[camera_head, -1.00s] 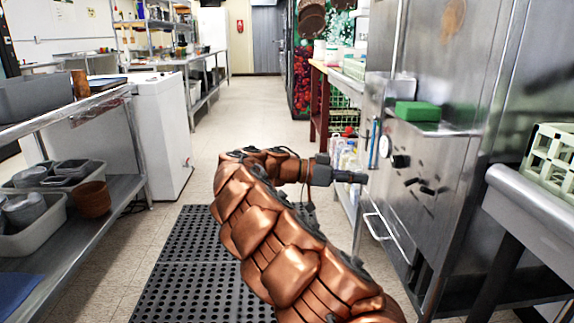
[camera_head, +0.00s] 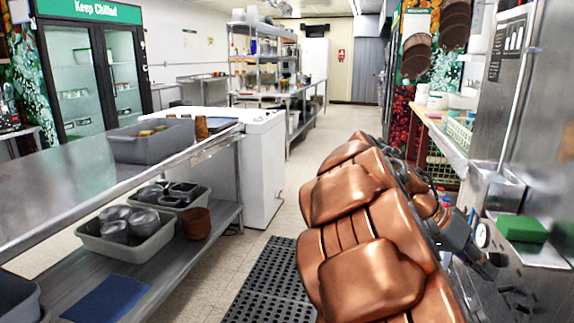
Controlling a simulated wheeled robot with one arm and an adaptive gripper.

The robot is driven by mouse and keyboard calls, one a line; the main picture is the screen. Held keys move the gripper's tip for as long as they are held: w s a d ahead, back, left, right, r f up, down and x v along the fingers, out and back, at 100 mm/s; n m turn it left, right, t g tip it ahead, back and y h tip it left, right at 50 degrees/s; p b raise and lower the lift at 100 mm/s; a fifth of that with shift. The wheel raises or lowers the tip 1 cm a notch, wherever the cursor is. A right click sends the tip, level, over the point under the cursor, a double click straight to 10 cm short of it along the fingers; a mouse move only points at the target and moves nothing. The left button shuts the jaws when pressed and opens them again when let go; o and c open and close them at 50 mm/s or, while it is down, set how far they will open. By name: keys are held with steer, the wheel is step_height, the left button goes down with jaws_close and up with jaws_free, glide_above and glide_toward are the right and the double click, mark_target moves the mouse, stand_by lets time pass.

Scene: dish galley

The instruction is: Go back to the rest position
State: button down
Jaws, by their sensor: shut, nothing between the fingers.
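My gripper (camera_head: 492,267) is at the end of my copper-plated arm, at the right of the head view. It is shut with nothing held. The arm reaches up from the bottom centre and bends to the right. The gripper is in front of the steel machine, just below and left of a green block (camera_head: 522,228) on its ledge. I cannot tell whether the fingertips touch the machine. Part of the wrist is hidden behind the arm's plates.
A black perforated mat (camera_head: 268,285) lies on the floor. The aisle beyond is open.

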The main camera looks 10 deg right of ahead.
steer(key=s+a+r+n+t+y+p, duration=0.1)
steer(key=s+a+r+n+y+p, duration=0.1)
steer(key=s+a+n+p, duration=0.3)
steer(key=s+a+r+n+t+y+p, duration=0.1)
steer(key=s+a+r+n+y+p, duration=0.2)
steer(key=a+p, duration=0.6)
steer(key=s+a+r+n+t+y+p, duration=0.2)
steer(key=s+a+n+p, duration=0.4)
steer(key=a, duration=0.7)
steer(key=shift+s+r+n+y+p, duration=0.15)
steer(key=shift+s+n+y+p, duration=0.15)
steer(key=shift+n+y+p, duration=0.35)
steer(key=shift+d, duration=0.15)
